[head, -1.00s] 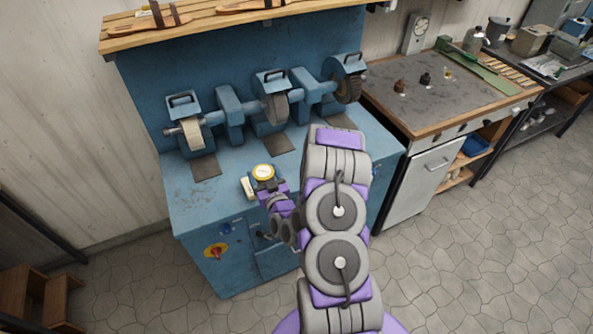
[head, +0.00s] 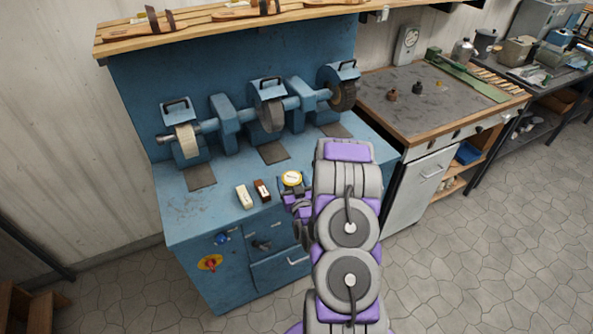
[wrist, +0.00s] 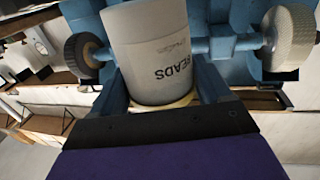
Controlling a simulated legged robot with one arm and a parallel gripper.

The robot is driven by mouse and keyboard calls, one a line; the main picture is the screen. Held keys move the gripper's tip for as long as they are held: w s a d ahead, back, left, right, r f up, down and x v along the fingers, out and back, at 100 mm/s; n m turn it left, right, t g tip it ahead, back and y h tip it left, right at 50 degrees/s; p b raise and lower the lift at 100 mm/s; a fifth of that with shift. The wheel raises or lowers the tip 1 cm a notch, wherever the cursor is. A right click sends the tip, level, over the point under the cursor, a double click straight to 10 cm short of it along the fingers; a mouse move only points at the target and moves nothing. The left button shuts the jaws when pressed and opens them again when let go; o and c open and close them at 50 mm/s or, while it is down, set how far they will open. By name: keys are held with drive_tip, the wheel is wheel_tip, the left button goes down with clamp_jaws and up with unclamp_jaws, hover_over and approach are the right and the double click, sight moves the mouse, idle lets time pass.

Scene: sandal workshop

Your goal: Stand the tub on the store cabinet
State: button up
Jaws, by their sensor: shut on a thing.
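The tub (head: 291,178) is pale with a yellow-rimmed lid and is held near the front edge of the blue grinding bench (head: 200,222). My gripper (head: 297,196) is shut on it from the near side. In the wrist view the tub (wrist: 158,50) fills the upper middle, with dark lettering ending in "READS" on its side. Whether the tub touches the bench top or hangs just above it I cannot tell. A cabinet with a pale door (head: 420,187) stands under the workbench to the right; I cannot tell if it is the store cabinet.
A cream block (head: 244,196) and a brown block (head: 262,190) stand left of the tub. Grinding wheels (head: 271,115) line the back of the bench. A wooden shelf (head: 200,34) hangs above. The right workbench (head: 400,111) has small items and bare room.

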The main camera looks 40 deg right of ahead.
drive_tip(key=w+d+f+b, duration=0.1)
drive_tip(key=w+d, duration=0.1)
drive_tip(key=d, duration=0.1)
drive_tip(key=w+d+f+b, duration=0.1)
drive_tip(key=w+d+f, duration=0.1)
drive_tip(key=w+d, duration=0.1)
drive_tip(key=w+d+f+b, duration=0.1)
drive_tip(key=w+d+f, duration=0.1)
drive_tip(key=w+d, duration=0.1)
drive_tip(key=shift+d+f, duration=0.15)
drive_tip(key=shift+d, duration=0.5)
drive_tip(key=shift+a, duration=0.15)
drive_tip(key=o, duration=1.1)
drive_tip(key=shift+a+r, duration=0.2)
drive_tip(key=shift+o, duration=0.3)
drive_tip(key=shift+d, duration=0.1)
